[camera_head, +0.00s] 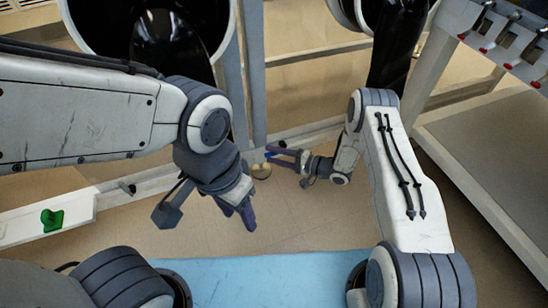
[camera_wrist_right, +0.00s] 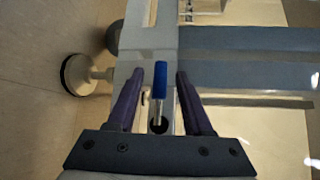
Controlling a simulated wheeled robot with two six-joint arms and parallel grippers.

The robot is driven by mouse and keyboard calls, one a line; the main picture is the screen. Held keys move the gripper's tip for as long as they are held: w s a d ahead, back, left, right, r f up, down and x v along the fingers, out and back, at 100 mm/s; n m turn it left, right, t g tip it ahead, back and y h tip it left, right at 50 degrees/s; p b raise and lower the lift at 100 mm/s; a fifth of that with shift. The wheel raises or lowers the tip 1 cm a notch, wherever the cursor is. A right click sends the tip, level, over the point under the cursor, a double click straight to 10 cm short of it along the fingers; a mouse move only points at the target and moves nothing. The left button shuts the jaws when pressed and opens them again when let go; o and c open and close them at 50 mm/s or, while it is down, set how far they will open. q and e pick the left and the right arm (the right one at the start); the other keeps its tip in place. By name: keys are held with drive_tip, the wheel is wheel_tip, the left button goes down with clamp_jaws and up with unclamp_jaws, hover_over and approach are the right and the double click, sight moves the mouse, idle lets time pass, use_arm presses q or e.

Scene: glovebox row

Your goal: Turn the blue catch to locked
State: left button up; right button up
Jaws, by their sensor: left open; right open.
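The blue catch (camera_wrist_right: 163,80) shows in the right wrist view as a blue handle on a thin metal stem, set on a pale frame member. It points away from my wrist, with a dark round hole near the stem's lower end. My right gripper (camera_wrist_right: 171,70) is open, with one purple finger on each side of the catch; I cannot tell whether either touches it. In the head view my right gripper (camera_head: 270,157) is at the frame's low rail, and only a small bit of blue shows there. My left gripper (camera_head: 234,212) is open and empty, pointing down above the floor.
A green catch or knob (camera_head: 52,220) sits on the white rail (camera_head: 75,208) at the left. Black glove ports (camera_head: 160,35) stand at the back. A pale bench frame (camera_head: 480,180) stands at the right. A light blue mat (camera_head: 265,280) lies in front.

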clamp_jaws()
idle(1.4)
